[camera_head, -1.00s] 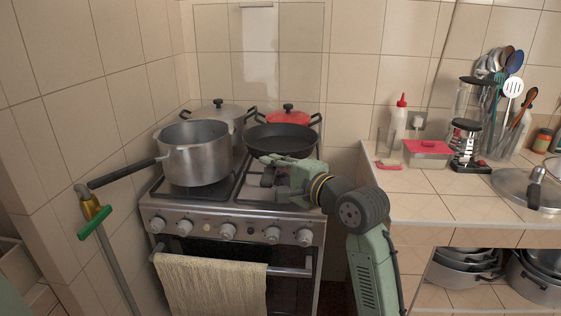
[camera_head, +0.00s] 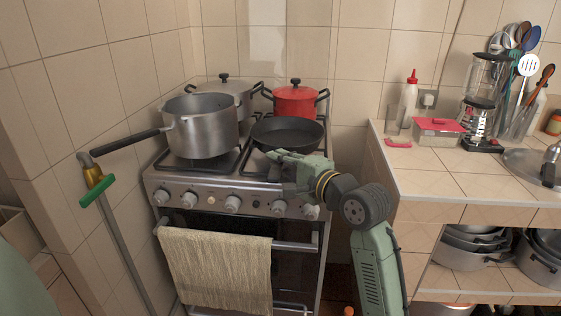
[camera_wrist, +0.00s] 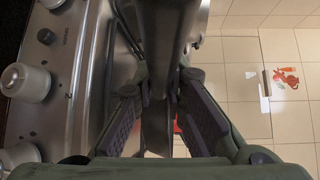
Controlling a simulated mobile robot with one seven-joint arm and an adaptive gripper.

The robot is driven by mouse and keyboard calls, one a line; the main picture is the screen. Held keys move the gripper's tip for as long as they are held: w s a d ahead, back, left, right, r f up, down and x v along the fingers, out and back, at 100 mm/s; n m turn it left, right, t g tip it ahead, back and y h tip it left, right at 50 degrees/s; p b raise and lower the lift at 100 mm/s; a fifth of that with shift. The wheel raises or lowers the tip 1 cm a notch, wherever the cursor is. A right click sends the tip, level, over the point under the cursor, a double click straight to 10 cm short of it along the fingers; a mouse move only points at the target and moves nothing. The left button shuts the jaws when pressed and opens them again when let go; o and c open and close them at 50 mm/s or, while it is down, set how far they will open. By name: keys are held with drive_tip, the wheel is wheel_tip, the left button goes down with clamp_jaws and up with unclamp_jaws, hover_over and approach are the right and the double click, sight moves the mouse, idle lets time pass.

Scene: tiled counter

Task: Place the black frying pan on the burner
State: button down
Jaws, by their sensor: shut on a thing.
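The black frying pan (camera_head: 288,133) is level over the front right of the stove, in front of the red pot. I cannot tell whether its base touches the burner grate (camera_head: 258,163), since the pan and my gripper hide that area. My gripper (camera_head: 278,159) is at the pan's near side, shut on its handle. In the wrist view, the dark handle (camera_wrist: 165,35) runs down between the two fingers of my gripper (camera_wrist: 162,100).
A large steel saucepan (camera_head: 203,128) stands front left, its handle pointing left. A lidded grey pot (camera_head: 226,91) and a red pot (camera_head: 296,100) stand behind. A towel (camera_head: 216,268) hangs on the oven rail. The tiled counter (camera_head: 425,178) is at right.

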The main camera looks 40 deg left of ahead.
drive_tip(key=shift+f, duration=0.45)
idle(0.3)
drive_tip(key=c, duration=1.6)
unclamp_jaws()
drive_tip(key=shift+o, duration=0.2)
drive_tip(key=shift+f, duration=0.1)
